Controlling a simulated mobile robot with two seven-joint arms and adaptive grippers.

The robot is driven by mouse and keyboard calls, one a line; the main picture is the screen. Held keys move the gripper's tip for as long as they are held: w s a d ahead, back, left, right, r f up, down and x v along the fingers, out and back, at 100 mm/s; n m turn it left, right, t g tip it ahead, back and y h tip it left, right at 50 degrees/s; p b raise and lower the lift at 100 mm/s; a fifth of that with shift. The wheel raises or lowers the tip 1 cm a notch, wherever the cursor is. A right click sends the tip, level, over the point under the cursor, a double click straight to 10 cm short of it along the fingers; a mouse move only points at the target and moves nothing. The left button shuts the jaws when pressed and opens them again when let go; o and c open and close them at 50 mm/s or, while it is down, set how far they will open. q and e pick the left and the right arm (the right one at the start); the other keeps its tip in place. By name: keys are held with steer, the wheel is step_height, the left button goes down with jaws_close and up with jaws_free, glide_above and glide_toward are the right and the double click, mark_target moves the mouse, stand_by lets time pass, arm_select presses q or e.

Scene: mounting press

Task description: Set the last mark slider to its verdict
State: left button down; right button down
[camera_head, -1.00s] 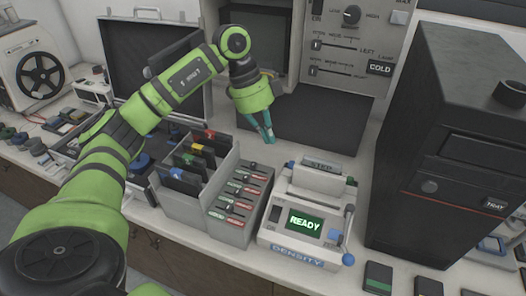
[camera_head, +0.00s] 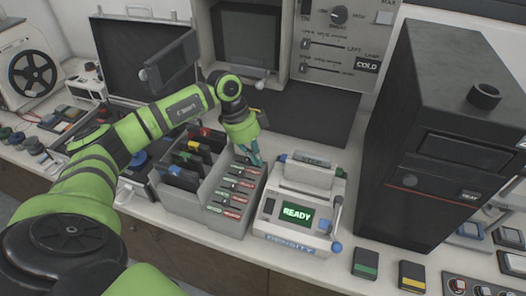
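The mark sliders sit in a grey panel (camera_head: 228,222) with several rows of green and red labels, beside the box of slides. My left gripper (camera_head: 256,160) points down at the back end of this panel, just above or at its farthest row. Its teal fingertips look close together, but whether they are fully shut or touching a slider cannot be told. The farthest slider row (camera_head: 243,171) is partly hidden by the fingers. The nearer rows (camera_head: 226,206) show in the open. My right gripper is not in view.
A density meter (camera_head: 288,235) reading READY stands right of the panel, with a lever (camera_head: 336,215) on its side. A slotted grey box (camera_head: 180,205) of coloured-tab slides stands left. A tall black machine (camera_head: 440,130) blocks the right. A dark mat (camera_head: 315,115) lies behind.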

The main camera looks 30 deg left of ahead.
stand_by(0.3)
arm_select(q)
steer(key=shift+s+a, duration=0.25)
steer(key=shift+a, duration=0.95)
